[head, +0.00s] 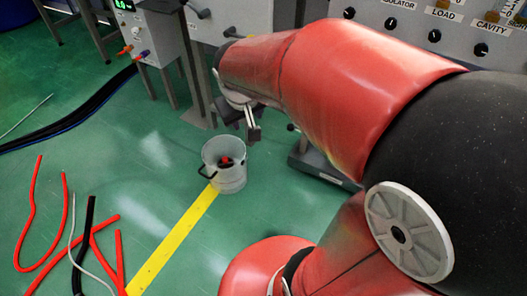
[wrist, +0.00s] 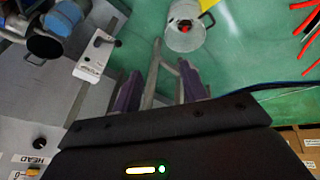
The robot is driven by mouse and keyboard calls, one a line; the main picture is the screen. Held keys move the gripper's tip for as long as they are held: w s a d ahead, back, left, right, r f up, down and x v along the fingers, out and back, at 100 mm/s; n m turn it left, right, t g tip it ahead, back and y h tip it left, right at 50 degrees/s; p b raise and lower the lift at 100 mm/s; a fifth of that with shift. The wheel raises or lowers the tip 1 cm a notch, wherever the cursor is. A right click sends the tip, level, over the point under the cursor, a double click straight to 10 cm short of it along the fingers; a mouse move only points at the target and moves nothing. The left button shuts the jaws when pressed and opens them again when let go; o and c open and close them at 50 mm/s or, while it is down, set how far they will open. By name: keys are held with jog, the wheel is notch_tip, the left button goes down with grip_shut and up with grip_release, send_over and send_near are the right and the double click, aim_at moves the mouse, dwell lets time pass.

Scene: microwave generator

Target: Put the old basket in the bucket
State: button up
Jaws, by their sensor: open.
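The light grey bucket (head: 229,182) stands upright on the green floor beside a yellow line. A small red and dark thing (head: 226,161) lies inside it; I cannot tell whether this is the old basket. The bucket (wrist: 184,43) also shows at the top of the wrist view, with the red thing (wrist: 185,27) inside. My gripper (head: 252,129) is above and a little right of the bucket in the head view. In the wrist view my gripper (wrist: 158,92) has its two fingers apart, with nothing visibly held. I make out no other basket for certain.
Red and black hoses (head: 66,225) lie on the floor at left. A grey cabinet (head: 155,35) and legs stand behind the bucket. A control panel (head: 430,30) is at the upper right. A dark round container (wrist: 45,45) shows at the wrist view's left. Floor around the bucket is mostly clear.

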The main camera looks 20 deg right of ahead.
jog(key=s+a+r+y, duration=0.1)
jog(key=s, duration=0.6)
jog(key=s+a+r+t+y, duration=0.1)
jog(key=s+r, duration=0.1)
jog(key=s, duration=0.5)
jog(key=shift+s+r+m, duration=0.3)
jog(key=shift+m, duration=0.1)
jog(key=shift+a+r, duration=0.1)
jog(key=shift+r, duration=0.05)
notch_tip(320, 180, up, 7)
jog(key=p, duration=0.7)
jog(key=shift+c, duration=0.7)
